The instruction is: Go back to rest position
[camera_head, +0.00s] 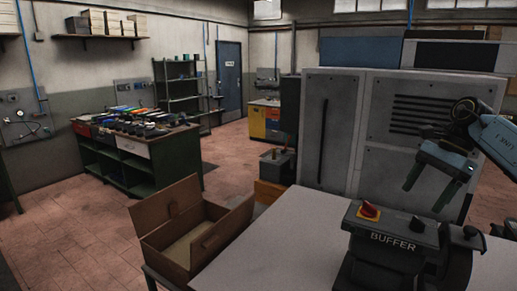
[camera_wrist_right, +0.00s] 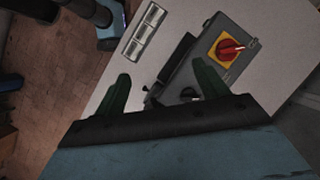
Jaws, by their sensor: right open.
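My right gripper (camera_head: 422,200) hangs at the right of the head view, above and behind the buffer, with its fingers pointing down. Its two dark green fingers are apart, with nothing between them. In the right wrist view the open gripper (camera_wrist_right: 162,70) is seen from behind its fingers. The buffer (camera_head: 395,243) is a dark machine at the front edge of the white table, with a red knob (camera_head: 369,211) on top. The buffer (camera_wrist_right: 202,72) also shows beyond the fingers in the right wrist view. My left gripper is not in view.
An open brown box (camera_head: 172,237) stands at the left of the white table (camera_head: 272,243). A large grey cabinet (camera_head: 340,135) stands behind the table, near my right arm. A green workbench (camera_head: 135,165) with many items is further left. The floor (camera_head: 65,240) at left is clear.

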